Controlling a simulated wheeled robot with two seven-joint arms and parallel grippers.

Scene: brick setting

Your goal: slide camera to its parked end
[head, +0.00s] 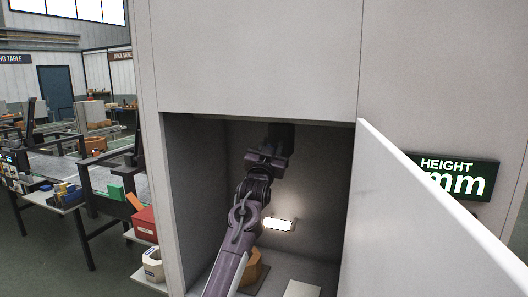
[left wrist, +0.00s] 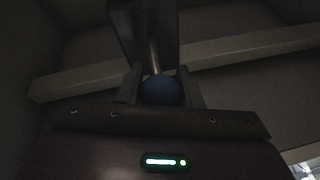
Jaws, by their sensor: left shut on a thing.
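My left arm reaches up into an open compartment, and my left gripper (head: 275,147) is near its top. In the left wrist view its fingers are shut on a round blue knob (left wrist: 160,91). The knob sits at the end of a metal stem under a dark block-shaped housing (left wrist: 143,30), which seems to be the camera. A pale bar (left wrist: 235,52), probably the rail, runs across behind the housing. In the head view the housing is only a dark shape in shadow, and its place along the rail cannot be told. My right gripper is not in view.
The compartment's walls (head: 190,200) are close around my arm. Inside are a lit lamp (head: 279,225), an orange-brown block (head: 253,270) and a pale plate (head: 302,289). An open door panel (head: 420,215) stands at the right, before a HEIGHT display (head: 452,177). Workbenches stand left.

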